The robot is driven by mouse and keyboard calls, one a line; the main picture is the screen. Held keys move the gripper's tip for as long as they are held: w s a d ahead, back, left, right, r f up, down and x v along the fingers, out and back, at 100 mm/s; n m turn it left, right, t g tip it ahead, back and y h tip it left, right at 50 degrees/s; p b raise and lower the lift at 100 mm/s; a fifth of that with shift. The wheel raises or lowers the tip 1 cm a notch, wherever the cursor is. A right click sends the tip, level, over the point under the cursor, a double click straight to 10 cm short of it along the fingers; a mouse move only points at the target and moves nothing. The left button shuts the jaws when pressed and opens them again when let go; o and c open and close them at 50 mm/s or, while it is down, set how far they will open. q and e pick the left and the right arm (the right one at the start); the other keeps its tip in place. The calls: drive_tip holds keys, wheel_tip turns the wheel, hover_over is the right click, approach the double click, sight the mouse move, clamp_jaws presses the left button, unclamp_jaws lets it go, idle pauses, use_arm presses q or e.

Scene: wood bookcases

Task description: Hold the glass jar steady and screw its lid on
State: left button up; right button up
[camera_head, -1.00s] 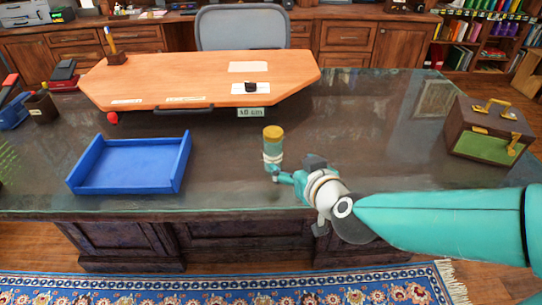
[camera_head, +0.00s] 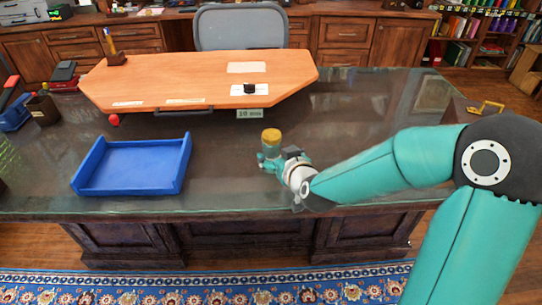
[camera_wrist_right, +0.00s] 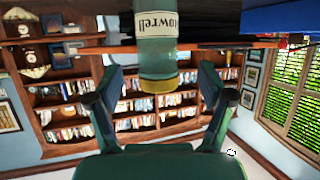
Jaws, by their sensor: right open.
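The glass jar (camera_head: 271,147) stands upright on the dark desk in the head view, with a gold lid (camera_head: 272,135) at its top. In the right wrist view, which appears upside down, the jar (camera_wrist_right: 157,55) has a white label and the gold lid (camera_wrist_right: 158,85) sits at its mouth. I cannot tell how tightly the lid sits. My right gripper (camera_head: 272,163) is at the jar's lower part. Its fingers are open, with the jar between or just beyond them in the wrist view; I see no clear contact. My left gripper is not in view.
A blue tray (camera_head: 132,165) lies left of the jar. A wooden board (camera_head: 200,75) behind it carries a small black object (camera_head: 249,88) on a white card. A case (camera_head: 462,110) at the right is mostly hidden by my arm. Bare desk surrounds the jar.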

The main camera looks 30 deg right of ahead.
sight(274, 149)
drive_tip(key=shift+w+d+f, duration=0.25)
drive_tip(key=shift+w, duration=0.35)
drive_tip(key=x, duration=0.5)
drive_tip(key=shift+d, duration=0.15)
drive_tip(key=shift+c, duration=0.4)
drive_tip(key=c, duration=1.3)
drive_tip(key=shift+r+p, duration=0.25)
drive_tip(key=shift+p, duration=0.05)
